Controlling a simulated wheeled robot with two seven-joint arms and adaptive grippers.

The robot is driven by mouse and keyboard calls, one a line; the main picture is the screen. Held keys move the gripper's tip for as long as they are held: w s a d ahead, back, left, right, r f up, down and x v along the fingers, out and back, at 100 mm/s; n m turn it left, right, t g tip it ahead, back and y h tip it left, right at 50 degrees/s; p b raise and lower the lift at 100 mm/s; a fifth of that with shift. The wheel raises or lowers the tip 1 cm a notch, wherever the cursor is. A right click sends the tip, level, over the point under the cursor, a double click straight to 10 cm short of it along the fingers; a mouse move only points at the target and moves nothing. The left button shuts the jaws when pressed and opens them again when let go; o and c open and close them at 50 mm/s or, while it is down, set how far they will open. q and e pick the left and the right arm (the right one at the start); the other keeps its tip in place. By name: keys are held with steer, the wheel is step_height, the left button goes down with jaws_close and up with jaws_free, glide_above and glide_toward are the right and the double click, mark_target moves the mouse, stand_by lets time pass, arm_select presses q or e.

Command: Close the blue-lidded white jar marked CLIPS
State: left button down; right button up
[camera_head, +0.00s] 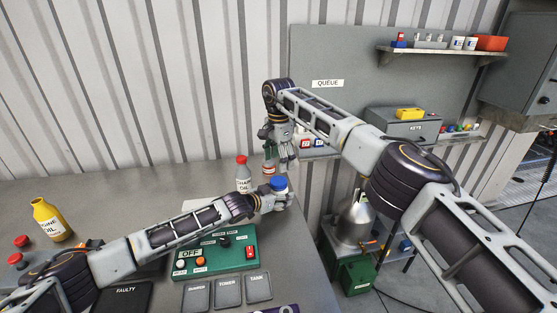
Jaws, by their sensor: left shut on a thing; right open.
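The blue lid (279,184) sits at the top of the white jar, at the right end of the grey bench in the head view. My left gripper (280,200) is shut around the jar below the lid and hides most of its body. I cannot read the CLIPS label or tell whether the lid is fully seated. My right gripper (286,162) is open and empty, pointing down behind and above the lid, apart from it.
A red-and-green bottle (268,168) stands behind. A green control panel (217,253) lies in front, and a yellow bottle (50,220) is far left. The bench's right edge (318,250) is near.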

mark_target(278, 181)
steer(key=shift+f, duration=0.1)
steer(key=shift+f, duration=3.9)
steer(key=c, duration=1.1)
steer(key=m, duration=1.9)
steer(key=shift+m, duration=0.3)
steer(key=m, duration=0.6)
steer(key=o, duration=1.2)
